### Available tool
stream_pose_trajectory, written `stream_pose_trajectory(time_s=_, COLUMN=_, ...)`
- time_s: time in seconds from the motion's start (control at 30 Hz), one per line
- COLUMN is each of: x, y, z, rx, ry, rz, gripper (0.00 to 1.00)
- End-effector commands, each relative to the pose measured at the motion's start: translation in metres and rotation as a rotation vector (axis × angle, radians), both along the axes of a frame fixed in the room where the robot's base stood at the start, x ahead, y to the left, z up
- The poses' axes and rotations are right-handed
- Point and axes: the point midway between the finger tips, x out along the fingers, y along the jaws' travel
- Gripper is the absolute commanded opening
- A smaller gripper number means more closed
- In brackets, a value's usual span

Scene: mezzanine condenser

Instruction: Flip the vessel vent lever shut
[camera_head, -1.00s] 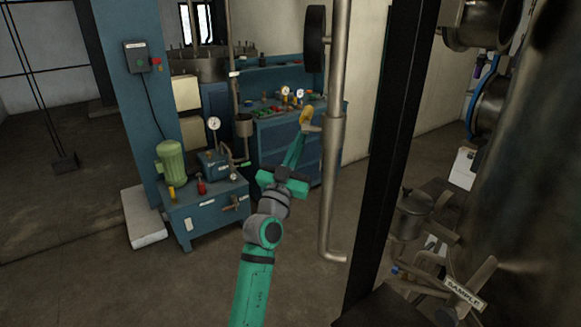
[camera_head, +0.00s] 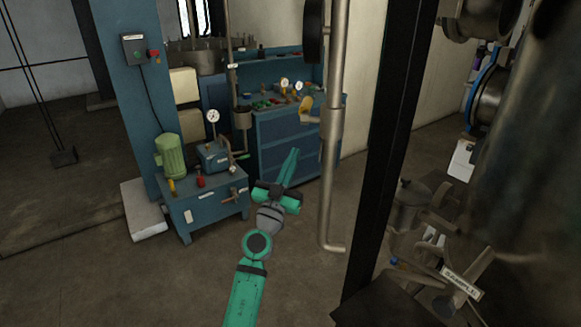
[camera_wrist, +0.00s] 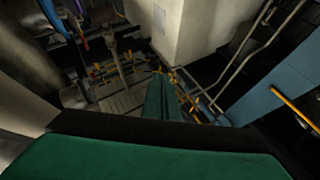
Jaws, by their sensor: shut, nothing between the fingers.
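A short yellow lever (camera_head: 307,104) sticks up from a grey stub on the left side of the upright grey pipe (camera_head: 333,150) in the head view. No label is readable on it, so I cannot confirm that it is the vessel vent lever. My gripper (camera_head: 293,153) is below and slightly left of the lever, apart from it in the picture. Its green fingers are together and empty. In the wrist view the closed fingers (camera_wrist: 158,78) point away over the floor. I cannot clearly identify the lever there.
A dark post (camera_head: 390,140) stands right of the pipe. A pump cart with a green motor (camera_head: 170,152) is at left, and a blue drawer cabinet (camera_head: 285,145) stands behind my gripper. A "SAMPLE" tag (camera_head: 460,282) is at lower right. Open floor lies at lower left.

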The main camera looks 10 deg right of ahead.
Motion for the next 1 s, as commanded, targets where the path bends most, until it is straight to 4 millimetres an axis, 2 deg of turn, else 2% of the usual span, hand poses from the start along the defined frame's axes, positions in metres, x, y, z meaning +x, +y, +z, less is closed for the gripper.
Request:
stream_pose_trajectory(time_s=0.33, x=0.001, y=0.004, z=-0.021, rx=-0.002, ry=0.002, rz=0.0, gripper=0.0)
stream_pose_trajectory(time_s=0.83, x=0.0, y=0.006, z=-0.026, rx=-0.001, ry=0.004, rz=0.003, gripper=0.0)
stream_pose_trajectory(time_s=0.93, x=-0.004, y=0.005, z=-0.039, rx=-0.015, ry=0.022, rz=0.007, gripper=0.0)
stream_pose_trajectory(time_s=1.0, x=-0.011, y=0.004, z=-0.056, rx=-0.031, ry=0.047, rz=0.016, gripper=0.0)
